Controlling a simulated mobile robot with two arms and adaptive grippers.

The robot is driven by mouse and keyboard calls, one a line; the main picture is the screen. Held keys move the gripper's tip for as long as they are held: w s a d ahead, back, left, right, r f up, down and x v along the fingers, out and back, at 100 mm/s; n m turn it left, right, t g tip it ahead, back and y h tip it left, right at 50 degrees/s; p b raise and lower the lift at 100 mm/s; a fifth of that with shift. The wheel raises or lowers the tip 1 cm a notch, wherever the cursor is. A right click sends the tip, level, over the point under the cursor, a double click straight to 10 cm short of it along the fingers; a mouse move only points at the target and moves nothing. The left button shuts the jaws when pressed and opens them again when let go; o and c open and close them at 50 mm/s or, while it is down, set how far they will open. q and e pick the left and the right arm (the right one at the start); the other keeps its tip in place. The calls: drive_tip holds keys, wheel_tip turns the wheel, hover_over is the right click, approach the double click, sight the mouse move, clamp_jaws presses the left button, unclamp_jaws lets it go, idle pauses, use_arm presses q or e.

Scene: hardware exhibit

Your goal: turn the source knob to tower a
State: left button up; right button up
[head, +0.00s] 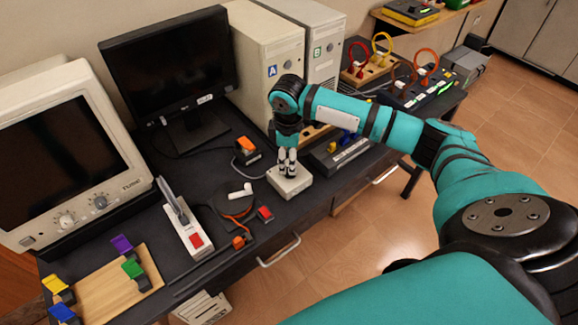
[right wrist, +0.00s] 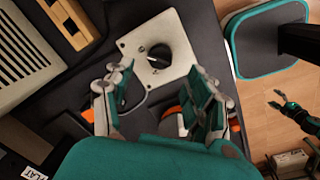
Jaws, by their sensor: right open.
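The source knob is a dark round knob (right wrist: 158,56) on a pale square switch box (right wrist: 178,30). The same box (head: 291,184) sits near the front edge of the dark desk in the head view, where the knob is hidden by my gripper. My right gripper (head: 287,170) points down over the box. In the right wrist view its fingers (right wrist: 164,98) are spread apart and empty, with the knob ahead between them. Tower A (head: 265,50) is a beige computer case with a blue A label. My left gripper (right wrist: 283,107) shows small at the right of the wrist view, fingers apart.
Tower B (head: 318,50), with a green label, stands right of tower A. A monitor (head: 170,70) and an old TV-like set (head: 60,150) stand at the left. A cable coil (head: 233,207) and a red-switched power strip (head: 187,228) lie left of the box.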

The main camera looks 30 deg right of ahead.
drive_tip(key=shift+w+d+f, duration=0.1)
drive_tip(key=shift+w+f, duration=0.05)
drive_tip(key=shift+f, duration=2.5)
drive_tip(key=c, duration=1.1)
drive_tip(key=shift+c, duration=0.2)
drive_tip(key=shift+p, duration=0.3)
